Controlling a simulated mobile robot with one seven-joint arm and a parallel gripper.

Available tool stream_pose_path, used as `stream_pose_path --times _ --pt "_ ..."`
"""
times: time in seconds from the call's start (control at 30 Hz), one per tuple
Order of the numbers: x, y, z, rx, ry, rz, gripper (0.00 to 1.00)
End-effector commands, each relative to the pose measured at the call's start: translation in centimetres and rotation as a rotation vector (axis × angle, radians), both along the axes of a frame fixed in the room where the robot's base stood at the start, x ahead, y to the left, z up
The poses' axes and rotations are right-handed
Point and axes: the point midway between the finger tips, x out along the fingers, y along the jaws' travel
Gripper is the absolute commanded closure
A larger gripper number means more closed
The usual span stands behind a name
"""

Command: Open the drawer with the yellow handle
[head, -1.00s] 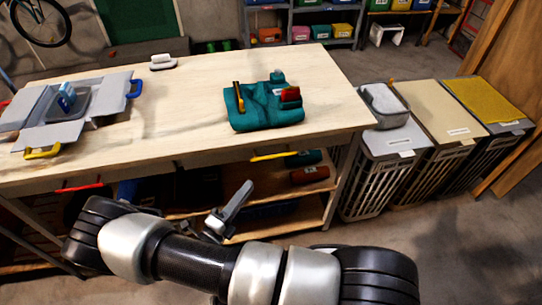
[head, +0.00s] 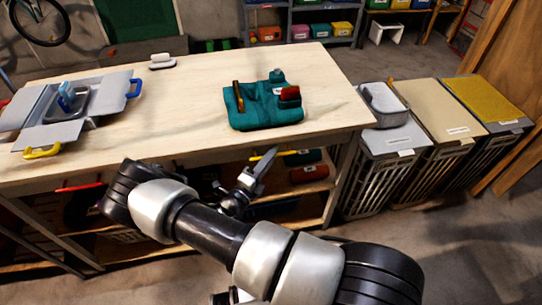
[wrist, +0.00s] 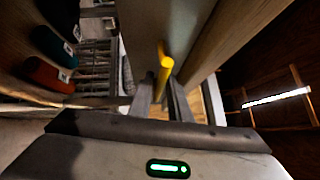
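The yellow handle (head: 264,155) is a thin bar under the front edge of the wooden workbench (head: 200,105); my gripper partly covers it in the head view. The drawer body behind it is hard to make out in the dark. My gripper (head: 256,172) is raised in front of the bench, just below the handle. In the wrist view the yellow handle (wrist: 165,65) reaches down between the tips of my two dark fingers (wrist: 162,92). The fingers are apart, with a gap between them. I cannot tell whether either finger touches the handle.
A red handle (head: 80,187) is further left under the bench. A teal bag (head: 262,108) and an opened grey box (head: 68,130) lie on top. Rolled items sit on the lower shelf. Laundry baskets (head: 385,165) stand right; floor is clear at lower right.

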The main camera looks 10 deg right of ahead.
Motion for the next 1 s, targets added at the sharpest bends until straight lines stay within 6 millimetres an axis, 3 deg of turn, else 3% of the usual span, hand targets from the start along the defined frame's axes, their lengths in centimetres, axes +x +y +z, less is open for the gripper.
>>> stream_pose_path --times 0.1,0.2,0.63,0.77,1.0 --pt "0.0 0.0 0.0 0.0 0.0 0.0 0.83" --pt "0.0 0.0 0.0 0.0 0.0 0.0 1.0" --pt "-0.8 0.0 0.1 -0.001 0.0 0.0 1.0" --pt "-2.5 0.1 0.1 -0.002 0.004 0.002 1.0" --pt "-7.6 0.1 0.1 -0.004 0.005 0.001 1.0"
